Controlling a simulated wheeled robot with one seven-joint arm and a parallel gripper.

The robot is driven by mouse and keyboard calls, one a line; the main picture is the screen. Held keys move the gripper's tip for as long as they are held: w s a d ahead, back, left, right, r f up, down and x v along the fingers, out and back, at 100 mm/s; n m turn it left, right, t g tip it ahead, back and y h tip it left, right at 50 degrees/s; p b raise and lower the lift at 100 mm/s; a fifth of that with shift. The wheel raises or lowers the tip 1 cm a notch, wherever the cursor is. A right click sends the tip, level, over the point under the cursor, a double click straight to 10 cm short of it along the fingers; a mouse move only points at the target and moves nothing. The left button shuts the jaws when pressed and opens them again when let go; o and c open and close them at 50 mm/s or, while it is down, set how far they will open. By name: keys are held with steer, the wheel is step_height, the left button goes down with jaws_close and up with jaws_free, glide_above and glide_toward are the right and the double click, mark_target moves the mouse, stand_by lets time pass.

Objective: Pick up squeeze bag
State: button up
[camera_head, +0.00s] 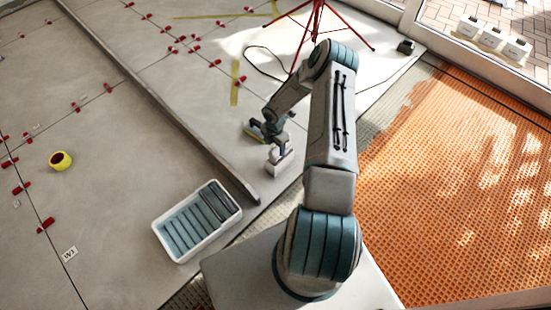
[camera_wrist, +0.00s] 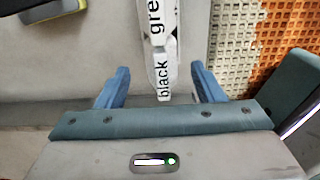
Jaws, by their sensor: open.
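A white item with dark lettering, "grey" and "black" (camera_wrist: 160,62), looks like the squeeze bag; I cannot fully confirm this. In the wrist view it runs up from between my fingers to the top edge. In the head view a white block-like shape (camera_head: 280,165), apparently the same item, is at the floor just under my gripper (camera_head: 281,148). In the wrist view my gripper (camera_wrist: 160,68) is open, with one blue finger on each side of the item's near end. Gaps show between the fingers and the item.
A white tub (camera_head: 160,229) with teal pieces stands front left. A yellow roll (camera_head: 60,160) and red clips lie on the grey tiles. A yellow-and-grey item (camera_head: 255,131) lies left of my gripper. A red tripod (camera_head: 316,25) stands behind; orange matting (camera_head: 460,190) covers the right.

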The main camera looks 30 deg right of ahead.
mark_target(275, 153)
step_height(275, 153, down, 5)
steer(key=shift+s+f+b, duration=0.1)
steer(key=shift+b, duration=1.05)
steer(key=c, duration=0.9)
